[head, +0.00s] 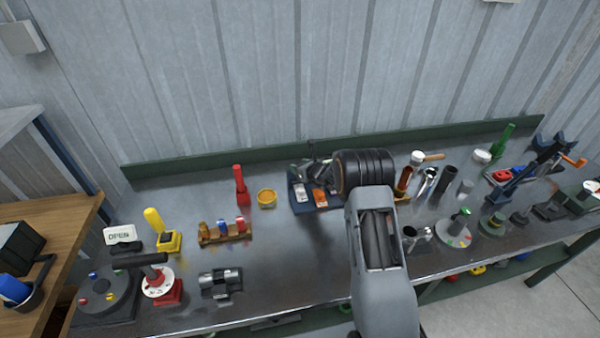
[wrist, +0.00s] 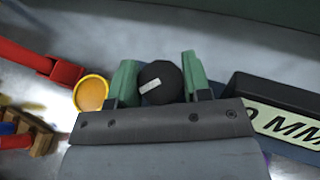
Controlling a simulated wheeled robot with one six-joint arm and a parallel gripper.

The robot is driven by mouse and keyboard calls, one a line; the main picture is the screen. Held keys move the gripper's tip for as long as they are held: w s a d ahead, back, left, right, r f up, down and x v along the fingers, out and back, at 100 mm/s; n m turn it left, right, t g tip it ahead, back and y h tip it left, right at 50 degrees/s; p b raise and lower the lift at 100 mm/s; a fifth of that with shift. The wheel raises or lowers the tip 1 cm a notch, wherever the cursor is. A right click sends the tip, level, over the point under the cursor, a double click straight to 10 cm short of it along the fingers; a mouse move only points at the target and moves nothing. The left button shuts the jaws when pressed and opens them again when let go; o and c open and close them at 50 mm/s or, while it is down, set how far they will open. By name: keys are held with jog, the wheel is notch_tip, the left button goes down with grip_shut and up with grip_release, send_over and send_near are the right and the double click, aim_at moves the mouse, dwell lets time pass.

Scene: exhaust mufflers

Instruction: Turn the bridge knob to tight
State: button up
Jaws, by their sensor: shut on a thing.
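In the wrist view a round black knob (wrist: 162,76) with a short white mark on its face sits between the two green fingers of my gripper (wrist: 158,84). The fingers are shut on it from left and right. The white mark lies nearly level with a slight tilt. No tight or loose lettering is readable. In the head view my dark wrist is over the blue board (head: 313,207) at the back of the bench, and the knob and fingertips cannot be made out there.
A yellow-rimmed bowl (wrist: 91,93) is just left of my gripper, with a red tool (wrist: 45,65) beyond it. A black block with an "MM" label (wrist: 285,125) is close on the right. The metal bench (head: 290,260) is clear in front of the board.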

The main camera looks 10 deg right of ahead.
jog(key=shift+f+m+t+h+b, duration=0.25)
jog(key=shift+m+h+b, duration=0.25)
jog(key=shift+b, duration=1.3)
jog(key=shift+f+m+t+h+b, duration=0.1)
jog(key=shift+m+t+h+b, duration=0.3)
jog(key=shift+b, duration=1.4)
jog(key=m+h+b, duration=0.1)
jog(key=b, duration=0.5)
jog(key=m+h+b, duration=0.1)
jog(key=b, duration=0.5)
jog(key=shift+w+a+f+h, duration=0.1)
jog(key=shift+f+h, duration=0.1)
jog(key=shift+h, duration=0.1)
jog(key=m+h+b, duration=0.1)
jog(key=h+b, duration=0.1)
jog(key=b, duration=0.6)
jog(key=shift+r+m, duration=0.1)
jog(key=shift+m, duration=0.3)
jog(key=h+b, duration=0.1)
jog(key=b, duration=0.1)
jog(key=m+b, duration=0.1)
jog(key=b, duration=0.1)
jog(key=shift+r+m+h, duration=0.25)
jog(key=shift+m+h, duration=0.05)
jog(key=shift+h, duration=0.1)
jog(key=shift+m+g+h+b, duration=0.35)
jog(key=shift+m+h+b, duration=0.15)
jog(key=shift+h, duration=0.1)
jog(key=shift+m+h, duration=0.6)
